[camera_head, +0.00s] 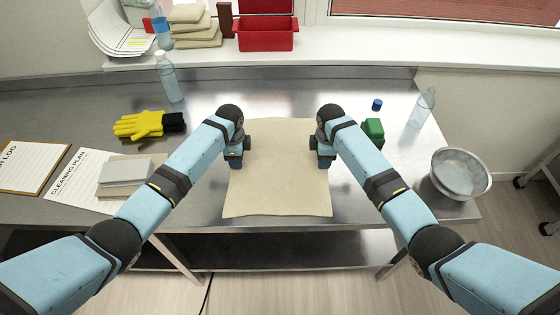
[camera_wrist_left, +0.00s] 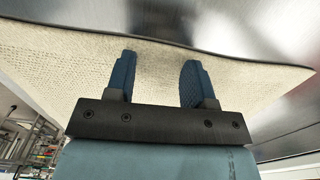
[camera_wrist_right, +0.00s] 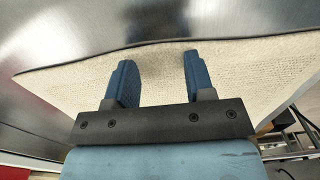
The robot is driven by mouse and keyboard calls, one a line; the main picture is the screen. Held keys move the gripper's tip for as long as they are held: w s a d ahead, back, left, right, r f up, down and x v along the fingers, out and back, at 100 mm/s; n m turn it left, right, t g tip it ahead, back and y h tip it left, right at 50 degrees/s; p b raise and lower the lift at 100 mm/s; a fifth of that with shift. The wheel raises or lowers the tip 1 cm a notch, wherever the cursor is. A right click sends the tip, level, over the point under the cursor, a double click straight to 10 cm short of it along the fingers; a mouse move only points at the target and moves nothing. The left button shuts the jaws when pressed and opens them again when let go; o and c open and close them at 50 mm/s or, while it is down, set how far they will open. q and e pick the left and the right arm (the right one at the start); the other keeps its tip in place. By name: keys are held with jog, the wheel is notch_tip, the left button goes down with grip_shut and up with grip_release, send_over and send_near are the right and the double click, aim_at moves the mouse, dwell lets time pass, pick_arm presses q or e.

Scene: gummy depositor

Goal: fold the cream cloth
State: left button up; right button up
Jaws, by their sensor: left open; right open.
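The cream cloth (camera_head: 278,185) lies spread flat on the steel table, its near edge close to the table's front edge. My left gripper (camera_head: 237,163) is over the cloth's left side and my right gripper (camera_head: 323,163) over its right side. In the left wrist view the cloth (camera_wrist_left: 60,65) lies behind the two open blue fingers (camera_wrist_left: 158,80). In the right wrist view the open fingers (camera_wrist_right: 157,78) stand before the cloth (camera_wrist_right: 255,75). Nothing shows between either pair of fingers except the cloth's surface behind. Whether the fingertips touch the cloth cannot be told.
On the left are yellow gloves (camera_head: 140,125), a clear bottle (camera_head: 168,77), papers (camera_head: 75,182) and a pale stack (camera_head: 125,172). On the right are a green block (camera_head: 373,131), a blue cap (camera_head: 377,104), a spray bottle (camera_head: 422,108) and a metal bowl (camera_head: 460,173).

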pick_arm(q)
jog(key=shift+f, duration=0.15)
pick_arm(e)
jog(key=shift+f, duration=0.15)
pick_arm(q)
grip_shut()
pick_arm(e)
jog(key=shift+f, duration=0.1)
grip_shut()
dwell(0.3)
